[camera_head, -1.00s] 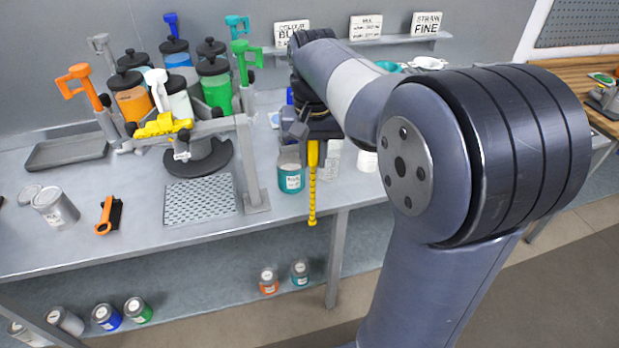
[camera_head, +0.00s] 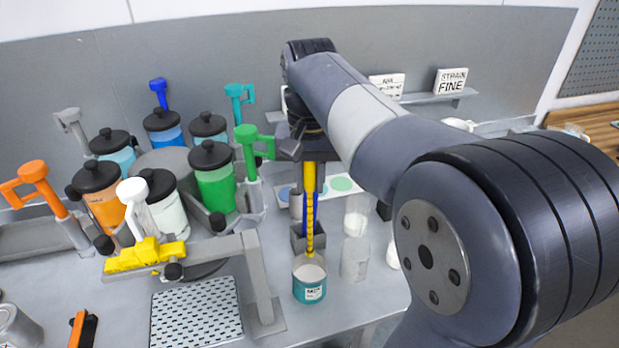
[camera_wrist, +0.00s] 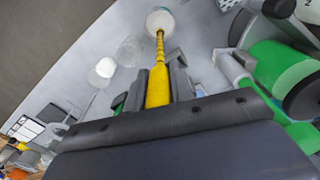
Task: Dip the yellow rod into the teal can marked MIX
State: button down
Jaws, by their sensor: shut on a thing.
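The yellow rod (camera_head: 310,205) hangs upright from my gripper (camera_head: 309,160), which is shut on its upper part. The teal can (camera_head: 310,291) with a white label stands on the bench directly below the rod, its pale contents showing through its open top. The rod's lower end lines up with the can's mouth; I cannot tell whether it is just above the rim or slightly inside. In the wrist view the rod (camera_wrist: 158,80) runs from between my gripper's fingers (camera_wrist: 157,88) to the can's round opening (camera_wrist: 160,20). The label is too small to read surely.
A grey stand with a blue upright (camera_head: 309,225) is close behind the rod. Clear containers (camera_head: 355,258) stand right of the can. A perforated plate (camera_head: 196,312) and a grey frame post (camera_head: 260,280) are left. Lidded colour drums (camera_head: 213,180) stand behind.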

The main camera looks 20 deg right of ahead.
jog(key=b, duration=0.9)
send_over(310, 251)
jog(key=f, duration=1.1)
jog(key=shift+w+f, duration=0.2)
jog(key=shift+f, duration=0.9)
jog(key=shift+s+f, duration=0.1)
jog(key=shift+f, duration=0.35)
notch_tip(310, 251, up, 15)
jog(key=p, duration=1.1)
jog(key=shift+f, duration=0.2)
